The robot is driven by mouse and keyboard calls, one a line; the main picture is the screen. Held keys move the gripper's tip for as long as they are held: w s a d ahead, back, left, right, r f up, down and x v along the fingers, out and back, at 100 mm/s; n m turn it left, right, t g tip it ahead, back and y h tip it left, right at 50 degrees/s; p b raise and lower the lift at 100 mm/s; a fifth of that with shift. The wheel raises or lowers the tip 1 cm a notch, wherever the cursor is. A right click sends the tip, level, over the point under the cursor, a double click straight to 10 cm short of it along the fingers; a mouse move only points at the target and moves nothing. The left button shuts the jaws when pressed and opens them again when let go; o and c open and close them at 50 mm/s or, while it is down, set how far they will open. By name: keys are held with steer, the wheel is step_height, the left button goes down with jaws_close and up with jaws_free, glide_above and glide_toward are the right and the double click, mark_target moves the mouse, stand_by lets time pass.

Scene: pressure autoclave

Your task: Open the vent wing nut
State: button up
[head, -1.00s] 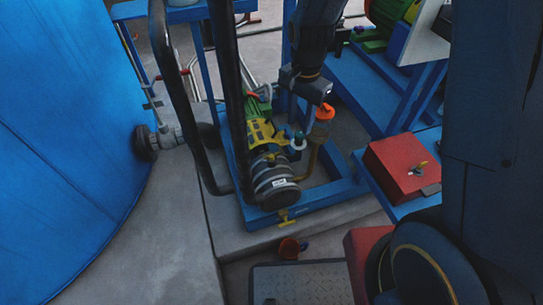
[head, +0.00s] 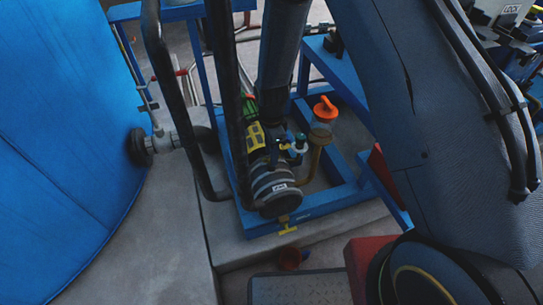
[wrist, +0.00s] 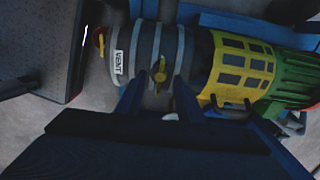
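The vent wing nut (wrist: 159,73) is a small yellow two-winged piece on the grey banded pump body (wrist: 145,45), in the middle of the wrist view. A white VENT label (wrist: 118,62) is left of it. My gripper (wrist: 158,92) is open, one dark finger on each side below the wing nut. The wing nut shows just beyond the fingertips, in line with the gap; I cannot tell whether they touch. In the head view the pump (head: 273,188) is below my arm, and I cannot make out the wing nut or fingers there.
A yellow motor guard (wrist: 238,65) and green motor (wrist: 290,80) adjoin the pump. In the head view, an orange-capped cup (head: 325,108) stands to its right, black pipes (head: 228,90) rise at its left, and another yellow handle (head: 288,229) is below. A blue tank (head: 60,150) fills the left.

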steer(key=shift+f, duration=0.85)
jaws_close()
